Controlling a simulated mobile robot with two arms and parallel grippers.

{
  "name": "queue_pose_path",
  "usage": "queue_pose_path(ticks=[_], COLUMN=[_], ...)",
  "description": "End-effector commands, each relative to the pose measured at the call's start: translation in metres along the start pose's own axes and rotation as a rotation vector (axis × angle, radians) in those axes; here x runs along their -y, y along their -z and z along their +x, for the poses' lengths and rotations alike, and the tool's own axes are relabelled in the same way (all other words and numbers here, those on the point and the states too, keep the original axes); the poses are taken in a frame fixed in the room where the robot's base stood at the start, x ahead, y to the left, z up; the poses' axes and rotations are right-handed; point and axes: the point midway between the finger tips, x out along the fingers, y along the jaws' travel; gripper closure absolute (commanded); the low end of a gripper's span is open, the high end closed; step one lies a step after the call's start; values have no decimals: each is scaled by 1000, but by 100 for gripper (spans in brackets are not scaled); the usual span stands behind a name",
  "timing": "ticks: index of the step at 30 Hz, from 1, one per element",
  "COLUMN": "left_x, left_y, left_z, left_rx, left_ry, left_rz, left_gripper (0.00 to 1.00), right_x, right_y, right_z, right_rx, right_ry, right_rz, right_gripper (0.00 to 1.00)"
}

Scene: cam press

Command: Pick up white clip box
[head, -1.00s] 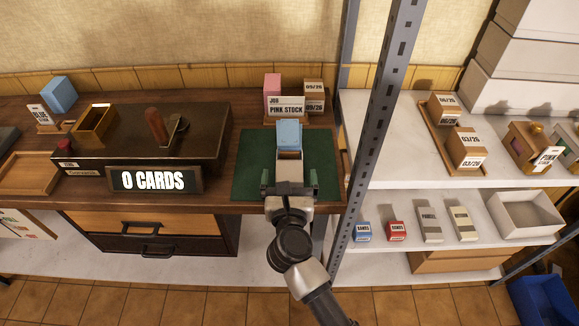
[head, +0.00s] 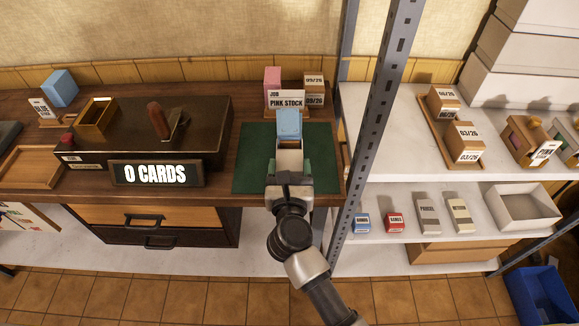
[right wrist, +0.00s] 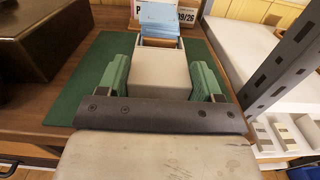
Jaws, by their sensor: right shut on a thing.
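A pale grey-white open box (head: 290,158) with blue cards (head: 288,124) standing in its far end is on the green mat (head: 250,172). My right gripper (head: 288,166) is shut on this box from the near side. In the right wrist view the box (right wrist: 162,72) lies between the green finger pads. I cannot read a label on it. Two whitish small boxes, a left one (head: 427,215) and a right one (head: 459,215), stand on the lower shelf, far right of the gripper; their labels are too small to read. My left gripper is not in view.
A metal shelf post (head: 375,110) rises close to the right of my right arm. A pink stock holder (head: 286,99) stands behind the mat. A dark press with a "0 CARDS" sign (head: 157,174) is to the left. Blue (head: 361,223) and red (head: 395,223) boxes stand on the lower shelf.

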Motion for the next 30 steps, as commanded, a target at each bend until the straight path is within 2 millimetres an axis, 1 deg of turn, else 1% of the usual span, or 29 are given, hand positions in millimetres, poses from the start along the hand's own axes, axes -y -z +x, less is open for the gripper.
queue_pose_path(ticks=[1, 8, 11, 17, 21, 24, 30], left_x=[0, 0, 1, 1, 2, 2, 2], left_y=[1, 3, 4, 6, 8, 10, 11], left_z=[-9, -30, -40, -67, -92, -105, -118], left_rx=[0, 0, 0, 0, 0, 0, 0], left_ry=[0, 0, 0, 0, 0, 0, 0], left_rz=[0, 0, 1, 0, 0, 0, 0], left_gripper=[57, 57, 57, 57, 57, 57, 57], right_x=[0, 0, 10, 34, 58, 74, 94], right_y=[-10, -32, -38, -57, -75, -85, -95], right_z=[0, 0, -6, -20, -35, -44, -56], right_rx=[2, 1, 0, 0, -1, 0, 0], right_ry=[0, 1, 1, 1, 1, 2, 1], right_rz=[1, 1, -1, -2, -3, -4, -1], right_gripper=[59, 59, 59, 59, 59, 59, 59])
